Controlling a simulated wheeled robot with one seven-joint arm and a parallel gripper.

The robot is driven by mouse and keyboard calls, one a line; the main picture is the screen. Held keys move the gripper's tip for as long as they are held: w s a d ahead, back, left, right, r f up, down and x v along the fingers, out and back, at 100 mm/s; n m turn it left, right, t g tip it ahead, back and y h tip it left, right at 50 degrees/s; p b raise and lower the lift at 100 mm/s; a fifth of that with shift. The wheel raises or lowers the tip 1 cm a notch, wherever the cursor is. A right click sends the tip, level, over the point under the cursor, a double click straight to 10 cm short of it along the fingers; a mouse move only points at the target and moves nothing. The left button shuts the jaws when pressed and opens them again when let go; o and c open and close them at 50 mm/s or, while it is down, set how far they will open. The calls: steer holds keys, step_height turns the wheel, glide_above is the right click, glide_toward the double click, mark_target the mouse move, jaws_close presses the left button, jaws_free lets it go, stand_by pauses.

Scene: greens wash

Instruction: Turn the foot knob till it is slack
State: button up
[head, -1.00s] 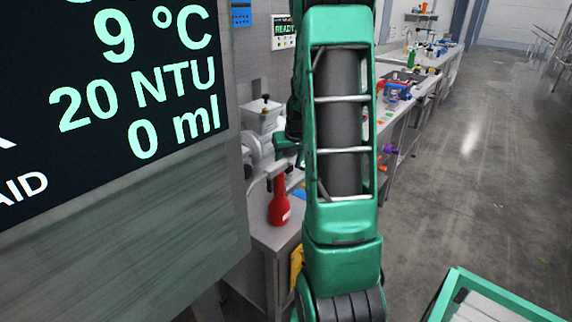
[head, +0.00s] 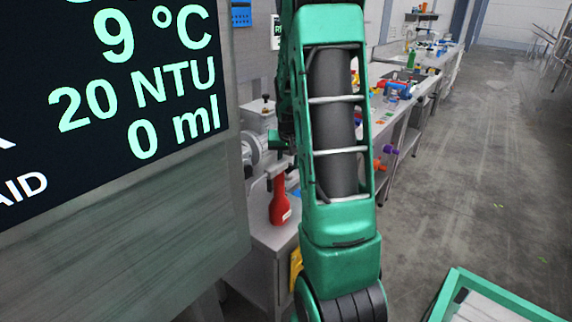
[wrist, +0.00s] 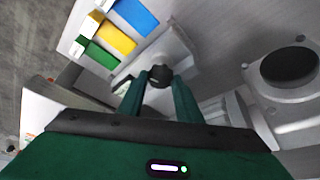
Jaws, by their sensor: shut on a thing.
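The foot knob (wrist: 159,71) is a small black ribbed knob on a grey metal foot in the wrist view. My gripper (wrist: 160,82) has its two green fingers closed on either side of the knob, shut on it. The fingers hide the knob's sides, and whether it is tight or slack cannot be seen. In the head view, my green arm blocks the view of the knob and the fingertips. A grey machine (head: 260,118) stands on the bench just left of my arm.
A red bottle (head: 279,206) stands near the bench's front end. Blue, yellow and green blocks (wrist: 115,35) lie beside the foot. A dark round disc (wrist: 290,67) is at the right. A large display (head: 110,80) fills the left. The aisle floor (head: 470,170) is clear.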

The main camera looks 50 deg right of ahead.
steer(key=shift+w+a, duration=0.1)
steer(key=o, duration=1)
steer(key=shift+o, duration=0.2)
steer(key=v, duration=1)
steer(key=shift+r, duration=0.3)
steer(key=shift+a, duration=0.15)
